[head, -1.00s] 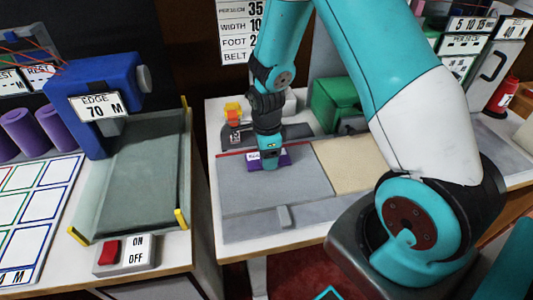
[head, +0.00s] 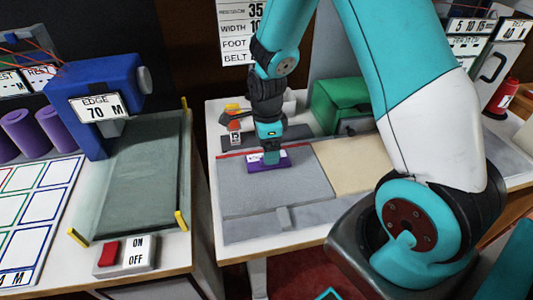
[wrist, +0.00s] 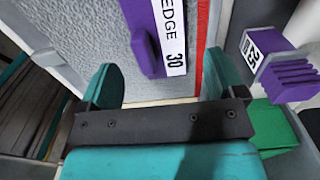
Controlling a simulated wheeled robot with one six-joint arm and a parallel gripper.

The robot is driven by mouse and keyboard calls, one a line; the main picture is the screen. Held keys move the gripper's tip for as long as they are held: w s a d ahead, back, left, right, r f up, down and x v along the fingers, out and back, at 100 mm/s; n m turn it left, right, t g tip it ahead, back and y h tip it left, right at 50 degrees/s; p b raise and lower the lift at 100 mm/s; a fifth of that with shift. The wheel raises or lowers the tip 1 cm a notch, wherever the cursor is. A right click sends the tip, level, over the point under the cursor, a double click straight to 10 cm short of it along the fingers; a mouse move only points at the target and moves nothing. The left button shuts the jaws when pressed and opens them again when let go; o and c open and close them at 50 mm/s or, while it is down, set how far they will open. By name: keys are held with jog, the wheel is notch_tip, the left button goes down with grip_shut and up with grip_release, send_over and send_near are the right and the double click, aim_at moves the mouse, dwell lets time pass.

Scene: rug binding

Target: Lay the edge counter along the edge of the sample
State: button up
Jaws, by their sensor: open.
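The edge counter (head: 256,167) is a purple bar with a white label. It lies on the grey sample (head: 285,190), just in front of and roughly parallel to the red edge line. In the wrist view the counter (wrist: 141,40) reads EDGE 30, and a narrow grey gap shows between it and the red strip (wrist: 207,75). My gripper (head: 271,158) is over the counter in the head view. In the wrist view my gripper (wrist: 162,82) has its two fingers wide apart, with nothing clamped between them. The counter's far end is cut off by that picture's top.
A ridged purple piece with a numbered label (wrist: 283,66) is close to my right finger in the wrist view. A green box (head: 336,103) stands behind the sample. A tan panel (head: 350,165) lies to its right. The sample's front left is clear.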

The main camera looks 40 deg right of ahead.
notch_tip(320, 180, up, 8)
jog(key=s+a+r+n+y, duration=0.2)
jog(key=s+a+r+n, duration=0.5)
jog(key=n, duration=0.8)
jog(key=s+a+r+n+y, duration=0.2)
jog(key=s+a+r+n, duration=0.4)
jog(key=s+a+n, duration=0.4)
jog(key=s+n, duration=0.3)
jog(key=n, duration=0.1)
jog(key=shift+r+n, duration=0.4)
jog(key=shift+w+d, duration=0.1)
